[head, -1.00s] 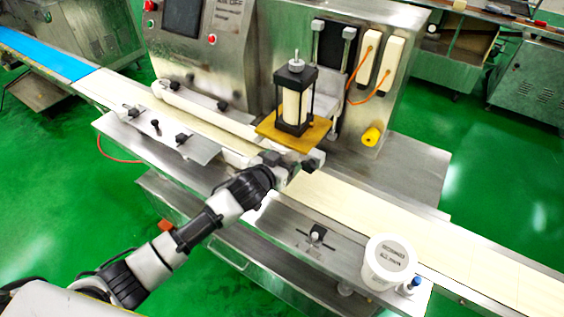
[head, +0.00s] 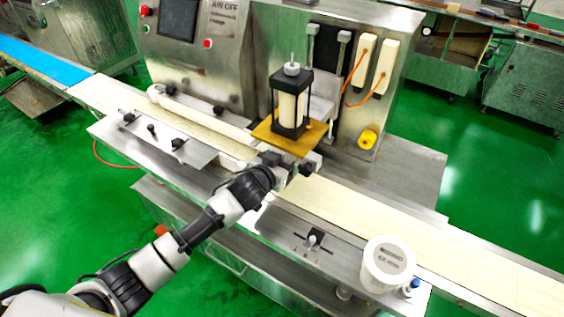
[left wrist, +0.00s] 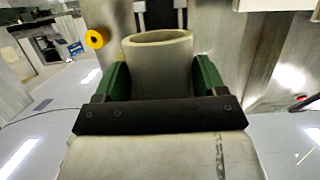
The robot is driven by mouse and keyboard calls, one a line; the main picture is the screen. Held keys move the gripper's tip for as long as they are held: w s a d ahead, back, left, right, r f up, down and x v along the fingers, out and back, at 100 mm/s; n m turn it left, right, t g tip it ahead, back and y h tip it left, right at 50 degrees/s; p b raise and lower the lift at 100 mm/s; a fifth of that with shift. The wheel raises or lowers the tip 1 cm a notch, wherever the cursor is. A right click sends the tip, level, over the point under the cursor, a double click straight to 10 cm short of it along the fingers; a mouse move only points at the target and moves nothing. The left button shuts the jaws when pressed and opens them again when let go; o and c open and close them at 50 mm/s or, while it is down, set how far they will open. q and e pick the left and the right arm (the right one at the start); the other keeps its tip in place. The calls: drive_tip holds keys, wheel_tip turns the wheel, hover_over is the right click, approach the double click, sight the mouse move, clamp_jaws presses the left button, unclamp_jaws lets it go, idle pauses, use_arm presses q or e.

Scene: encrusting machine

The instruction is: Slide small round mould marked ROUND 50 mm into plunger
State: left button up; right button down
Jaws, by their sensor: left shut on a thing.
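The plunger (head: 290,103) is a black-framed, cream-coloured unit standing upright on a yellow-brown plate (head: 262,136) at the machine's front. My left gripper (head: 292,166) is just in front of and below this plate's near edge in the head view. In the left wrist view, the gripper's green fingers (left wrist: 160,78) are shut on the sides of a pale, hollow round mould (left wrist: 158,62), upright with its rim showing. In the head view the mould is mostly hidden by the gripper, and its marking cannot be read. I cannot tell whether it touches the plunger. My right gripper is out of view.
A cream conveyor belt (head: 400,242) runs under the gripper. A yellow knob (head: 367,139) sticks out of the machine. A control panel (head: 180,18) is behind on the left.

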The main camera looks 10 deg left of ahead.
use_arm(q)
drive_tip(key=shift+w+d+r, duration=0.1)
drive_tip(key=shift+w+d, duration=0.05)
drive_tip(key=shift+w, duration=0.3)
drive_tip(key=o, duration=1.4)
drive_tip(key=s+a+p, duration=0.4)
drive_tip(key=s+p, duration=0.1)
drive_tip(key=s, duration=0.6)
drive_tip(key=shift+s, duration=0.2)
